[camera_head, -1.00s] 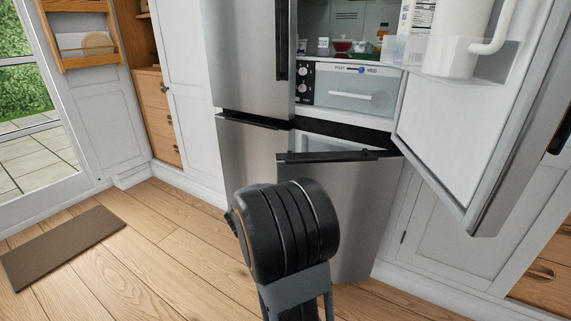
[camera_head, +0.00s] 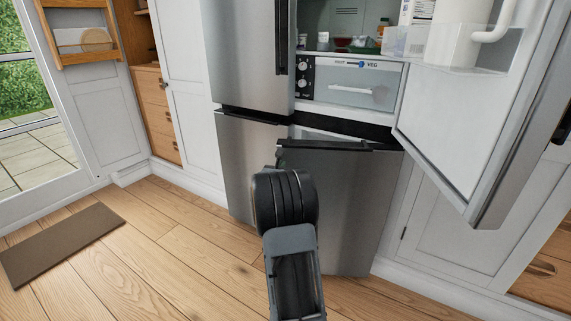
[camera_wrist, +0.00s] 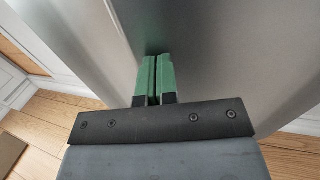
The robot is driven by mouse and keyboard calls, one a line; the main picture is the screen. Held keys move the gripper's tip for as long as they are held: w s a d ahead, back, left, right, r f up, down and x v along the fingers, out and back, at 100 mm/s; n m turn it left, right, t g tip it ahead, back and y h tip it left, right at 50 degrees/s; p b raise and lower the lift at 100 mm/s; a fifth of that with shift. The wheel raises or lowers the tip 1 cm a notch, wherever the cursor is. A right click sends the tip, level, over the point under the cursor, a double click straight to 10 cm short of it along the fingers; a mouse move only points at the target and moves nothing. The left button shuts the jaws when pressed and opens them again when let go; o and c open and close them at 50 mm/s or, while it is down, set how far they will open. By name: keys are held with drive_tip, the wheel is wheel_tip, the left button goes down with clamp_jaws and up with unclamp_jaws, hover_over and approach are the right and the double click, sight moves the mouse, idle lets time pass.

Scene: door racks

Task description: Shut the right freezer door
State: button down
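The right freezer door (camera_head: 345,215) is the lower right steel panel of the fridge, with a dark handle strip along its top. It stands slightly ajar, with a narrow wedge of the pale interior (camera_head: 315,134) showing above it. It also fills much of the wrist view (camera_wrist: 235,50). My gripper (camera_wrist: 155,62) has two green fingers pressed side by side with nothing between them. Their tips are at the steel door surface; I cannot tell if they touch. In the head view my dark arm links hide the gripper and part of the door.
The upper right fridge door (camera_head: 465,120) hangs wide open to the right, carrying a white jug (camera_head: 462,35). The left freezer door (camera_head: 240,155) looks closed. White cabinets flank the fridge. A brown mat (camera_head: 62,245) lies on the open wooden floor at left.

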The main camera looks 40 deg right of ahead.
drive_tip(key=shift+b+x, duration=0.7)
drive_tip(key=shift+x, duration=2.35)
